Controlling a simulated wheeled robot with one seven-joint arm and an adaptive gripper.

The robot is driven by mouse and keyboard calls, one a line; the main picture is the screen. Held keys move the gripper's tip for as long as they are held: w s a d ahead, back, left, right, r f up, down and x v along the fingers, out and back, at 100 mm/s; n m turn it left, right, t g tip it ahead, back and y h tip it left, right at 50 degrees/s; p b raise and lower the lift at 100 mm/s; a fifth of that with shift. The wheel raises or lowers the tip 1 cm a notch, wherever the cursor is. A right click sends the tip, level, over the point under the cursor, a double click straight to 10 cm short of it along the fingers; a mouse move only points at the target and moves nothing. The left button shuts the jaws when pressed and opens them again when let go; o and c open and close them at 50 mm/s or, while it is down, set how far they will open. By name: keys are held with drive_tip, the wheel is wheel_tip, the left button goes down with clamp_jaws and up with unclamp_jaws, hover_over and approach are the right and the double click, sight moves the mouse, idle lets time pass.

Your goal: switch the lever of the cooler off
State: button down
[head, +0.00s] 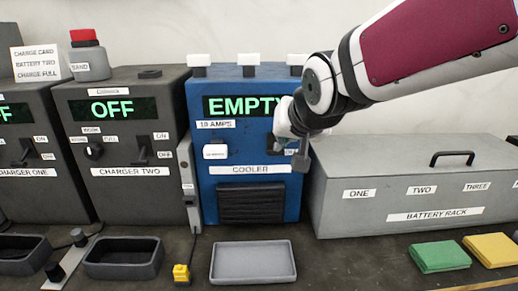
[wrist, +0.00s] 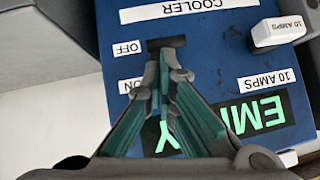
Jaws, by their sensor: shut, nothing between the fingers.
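The cooler (head: 207,185) is a blue box with a green "EMPTY" display, standing between charger two and the battery rack. My gripper (head: 298,163) is in front of its right side and covers the lever there. In the wrist view, where the cooler appears upside down, the lever (wrist: 167,42) shows as a dark crossbar beside the "OFF" label (wrist: 128,47). The "ON" label (wrist: 130,85) is on the other side of the lever's travel. My gripper (wrist: 163,55) is shut and empty, its fingertips right at the bar. I cannot tell whether they touch it. The lever's stem is hidden.
Charger two (head: 122,190), showing "OFF", stands left of the cooler. The grey battery rack (head: 345,215) stands close on its right. An empty grey tray (head: 253,277) lies before the cooler.

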drive_tip(key=f+t+b, duration=0.1)
drive_tip(key=b, duration=0.2)
drive_tip(key=s+f+b, duration=0.1)
drive_tip(key=b, duration=0.2)
drive_tip(key=shift+t, duration=0.4)
drive_tip(key=shift+w, duration=0.15)
drive_tip(key=shift+w+r, duration=0.35)
drive_tip(key=shift+w, duration=0.25)
